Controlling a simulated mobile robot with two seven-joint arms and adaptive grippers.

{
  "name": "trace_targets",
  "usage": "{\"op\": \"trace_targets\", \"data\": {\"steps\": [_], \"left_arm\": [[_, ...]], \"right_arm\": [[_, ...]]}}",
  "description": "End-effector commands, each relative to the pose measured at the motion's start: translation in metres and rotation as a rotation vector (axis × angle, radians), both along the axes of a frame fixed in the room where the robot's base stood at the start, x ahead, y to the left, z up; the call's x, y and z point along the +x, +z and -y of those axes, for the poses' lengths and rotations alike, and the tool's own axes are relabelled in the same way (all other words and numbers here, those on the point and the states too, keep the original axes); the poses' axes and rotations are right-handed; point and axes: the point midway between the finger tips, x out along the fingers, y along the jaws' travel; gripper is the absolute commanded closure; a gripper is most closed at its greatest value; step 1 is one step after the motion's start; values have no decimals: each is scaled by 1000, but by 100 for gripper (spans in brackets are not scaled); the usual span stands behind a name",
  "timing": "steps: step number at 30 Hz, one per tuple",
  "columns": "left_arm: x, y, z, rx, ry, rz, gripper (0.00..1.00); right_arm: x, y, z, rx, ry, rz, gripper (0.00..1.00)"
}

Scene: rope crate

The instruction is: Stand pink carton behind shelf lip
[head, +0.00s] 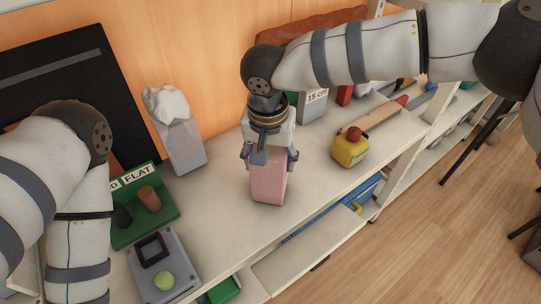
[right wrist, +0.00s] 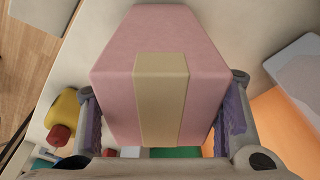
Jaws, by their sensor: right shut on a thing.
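The pink carton (head: 268,186) is upright in the head view, over the middle of the pale shelf (head: 225,225). My right gripper (head: 269,157) comes down from above and is shut on its upper part, one finger on each side. In the right wrist view the carton (right wrist: 112,65) fills the space between the purple finger pads and shows a beige strip. Whether its base touches the shelf I cannot tell. A raised lip on the shelf is not clear to me; the front edge (head: 305,228) shows. My left arm enters at the left, its gripper out of view.
A yellow can with a red top (head: 350,147) stands right of the carton. A grey box with crumpled white stuff (head: 183,145) stands behind left. A green block (head: 148,205) and a grey device with a green button (head: 163,270) are at the left. Bare shelf surrounds the carton.

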Motion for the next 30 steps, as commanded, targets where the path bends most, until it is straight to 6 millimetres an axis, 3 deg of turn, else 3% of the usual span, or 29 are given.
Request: {"op": "trace_targets", "data": {"steps": [11,12,15,30], "left_arm": [[-2,-2,0,0,0,-6,30],[-2,-2,0,0,0,-5,30],[-2,-2,0,0,0,-5,30],[-1,-2,0,0,0,-5,30]], "right_arm": [[0,-6,0,0,0,0,79],[0,-6,0,1,0,0,35],[0,-5,0,0,0,0,19],[0,1,0,0,0,2,19]]}}
